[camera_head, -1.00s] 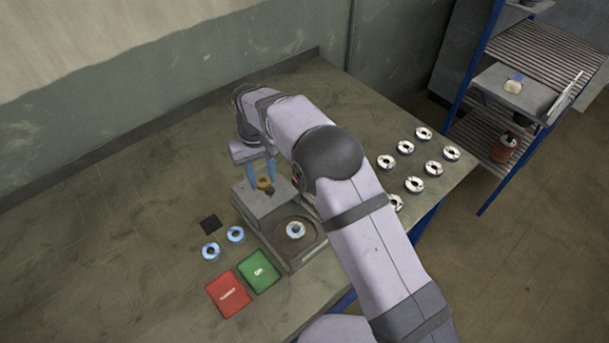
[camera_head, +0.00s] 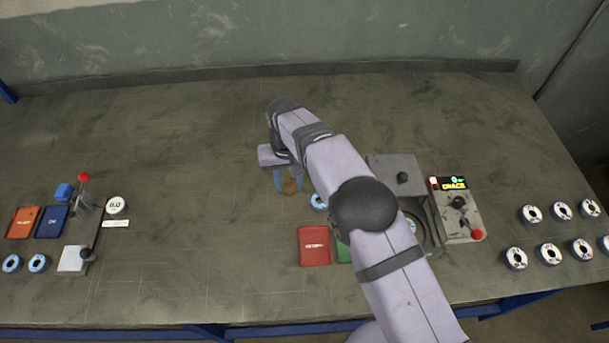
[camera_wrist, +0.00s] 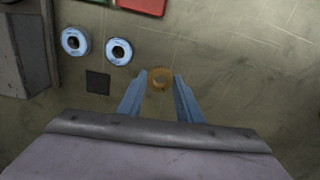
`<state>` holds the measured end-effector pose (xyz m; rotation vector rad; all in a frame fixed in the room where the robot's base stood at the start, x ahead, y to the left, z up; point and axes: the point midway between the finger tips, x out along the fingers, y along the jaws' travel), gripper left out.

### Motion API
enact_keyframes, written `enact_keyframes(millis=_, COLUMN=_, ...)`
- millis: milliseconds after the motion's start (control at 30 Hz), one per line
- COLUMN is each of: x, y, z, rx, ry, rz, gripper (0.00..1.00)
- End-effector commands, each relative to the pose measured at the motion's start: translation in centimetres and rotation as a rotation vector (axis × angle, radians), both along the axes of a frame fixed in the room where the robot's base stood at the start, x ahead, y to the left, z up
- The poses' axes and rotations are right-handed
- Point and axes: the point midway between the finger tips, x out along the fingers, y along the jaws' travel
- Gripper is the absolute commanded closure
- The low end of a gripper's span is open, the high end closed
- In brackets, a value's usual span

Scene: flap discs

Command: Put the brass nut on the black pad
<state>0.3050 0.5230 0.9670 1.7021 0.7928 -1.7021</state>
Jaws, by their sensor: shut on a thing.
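The brass nut (camera_head: 289,187) is a small golden ring between the blue fingers of my gripper (camera_head: 288,190) in the head view. The wrist view also shows the nut (camera_wrist: 160,83) held between the fingertips of my gripper (camera_wrist: 160,76), which is shut on it. The nut appears above the table, but its exact height is hard to tell. The black pad (camera_wrist: 98,82) is a small dark square on the table, left of the nut in the wrist view and apart from it. In the head view my arm hides the pad.
Two blue-ringed discs (camera_wrist: 118,51) lie beside the pad. A red tile (camera_head: 314,246) and a partly hidden green tile are nearby. A grey machine with a lit display (camera_head: 453,184) stands right of my arm. Several discs (camera_head: 550,253) lie far right. The table's middle left is clear.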

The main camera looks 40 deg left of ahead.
Motion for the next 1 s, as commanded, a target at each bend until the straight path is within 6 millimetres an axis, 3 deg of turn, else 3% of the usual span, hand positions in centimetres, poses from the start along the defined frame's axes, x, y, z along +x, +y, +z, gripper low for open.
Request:
enact_keyframes(millis=267, x=-0.1, y=0.1, z=-0.4, rx=0.001, ry=-0.001, rz=0.002, gripper=0.93)
enact_keyframes(millis=733, x=-0.1, y=0.1, z=-3.9, rx=0.001, ry=-0.001, rz=0.002, gripper=0.93)
enact_keyframes(millis=1000, x=-0.1, y=0.1, z=-4.6, rx=0.002, ry=-0.001, rz=0.002, gripper=0.93)
